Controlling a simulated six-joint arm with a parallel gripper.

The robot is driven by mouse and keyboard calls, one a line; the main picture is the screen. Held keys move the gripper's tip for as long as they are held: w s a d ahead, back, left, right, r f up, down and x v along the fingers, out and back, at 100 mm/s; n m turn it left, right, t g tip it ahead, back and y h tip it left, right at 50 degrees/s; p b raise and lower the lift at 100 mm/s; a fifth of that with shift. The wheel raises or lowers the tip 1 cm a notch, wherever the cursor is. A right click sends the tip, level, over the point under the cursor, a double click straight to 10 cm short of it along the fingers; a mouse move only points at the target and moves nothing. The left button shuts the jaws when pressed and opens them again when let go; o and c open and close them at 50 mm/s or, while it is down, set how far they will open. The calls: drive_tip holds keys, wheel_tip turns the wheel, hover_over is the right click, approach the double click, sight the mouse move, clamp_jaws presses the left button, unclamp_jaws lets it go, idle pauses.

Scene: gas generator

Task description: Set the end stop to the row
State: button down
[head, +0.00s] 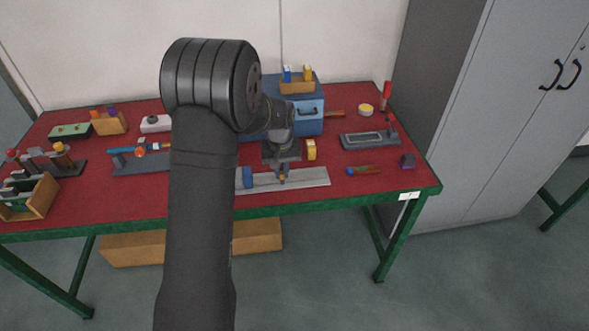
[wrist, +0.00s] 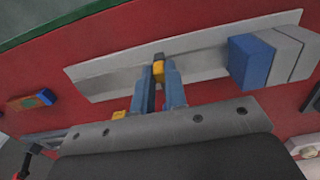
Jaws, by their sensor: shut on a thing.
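My gripper (head: 282,178) points down over the grey metal rail (head: 310,177) near the front of the red table. In the wrist view, its two blue fingers (wrist: 159,82) are shut on a small orange-yellow piece, apparently the end stop (wrist: 158,68). The piece is at the rail (wrist: 110,76); I cannot tell if it touches it. The row of blocks, a blue block (wrist: 249,62) and grey ones (wrist: 284,52), stands at the rail's right end in the wrist view. A clear gap separates it from the held piece. In the head view the row's blue block (head: 247,177) is left of my gripper.
A yellow block (head: 311,149) stands just behind the rail. A blue toolbox (head: 310,112) is farther back. My arm hides part of the table.

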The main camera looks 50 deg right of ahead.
drive_tip(key=w+a, duration=0.3)
drive_tip(key=shift+d, duration=0.1)
drive_tip(key=c, duration=1.4)
unclamp_jaws()
drive_tip(key=shift+c, duration=0.2)
wheel_tip(320, 180, up, 18)
drive_tip(key=shift+f, duration=0.25)
